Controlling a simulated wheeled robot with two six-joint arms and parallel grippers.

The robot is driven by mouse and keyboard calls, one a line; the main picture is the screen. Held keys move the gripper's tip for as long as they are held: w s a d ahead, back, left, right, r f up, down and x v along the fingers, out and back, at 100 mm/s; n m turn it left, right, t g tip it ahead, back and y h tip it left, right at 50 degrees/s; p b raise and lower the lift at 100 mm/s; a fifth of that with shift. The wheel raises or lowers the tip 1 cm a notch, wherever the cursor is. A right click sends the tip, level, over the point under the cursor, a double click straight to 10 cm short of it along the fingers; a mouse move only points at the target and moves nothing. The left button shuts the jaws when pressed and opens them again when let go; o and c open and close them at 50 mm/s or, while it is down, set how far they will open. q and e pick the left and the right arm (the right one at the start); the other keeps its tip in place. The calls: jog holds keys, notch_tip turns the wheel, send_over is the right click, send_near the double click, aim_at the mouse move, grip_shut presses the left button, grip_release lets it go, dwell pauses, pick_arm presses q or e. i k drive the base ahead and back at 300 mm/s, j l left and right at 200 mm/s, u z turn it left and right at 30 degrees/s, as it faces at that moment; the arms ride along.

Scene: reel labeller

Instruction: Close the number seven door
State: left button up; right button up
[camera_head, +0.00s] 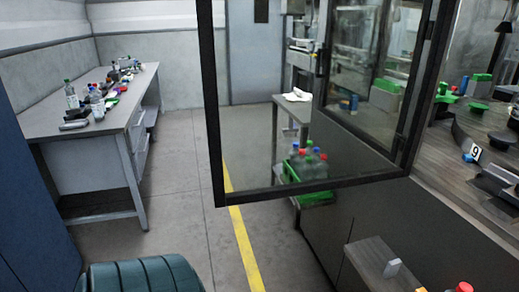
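A glass door with a dark frame (211,110) stands open in the middle of the head view. It swings out from the machine on the right across the aisle. Its right edge is by the machine's opening and its left edge is free. The floor and a bench show through its pane. I see no number seven on it. A small sign with a 9 (475,152) is inside the machine at the right. Neither of my grippers is in view.
A grey workbench (100,128) with bottles and small items stands at the left. Bottles in a green crate (318,198) show behind the door's lower edge. A teal ribbed object (143,275) is at the bottom left. The floor along the yellow line (243,245) is clear.

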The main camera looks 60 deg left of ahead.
aim_at(445, 12)
jog(key=j+z, duration=0.15)
jog(key=j, duration=0.35)
jog(key=j+z, duration=0.1)
jog(key=j, duration=0.45)
jog(key=j+z, duration=0.15)
jog(key=j, duration=0.35)
jog(key=k+j+z, duration=0.15)
jog(key=j, duration=0.35)
jog(key=j+z, duration=0.1)
jog(key=j, duration=0.45)
jog(key=k+j+z, duration=0.15)
jog(key=j, duration=0.35)
jog(key=k+j+z, duration=0.15)
jog(key=j, duration=0.3)
jog(key=k+j+z, duration=0.1)
jog(key=j, duration=0.4)
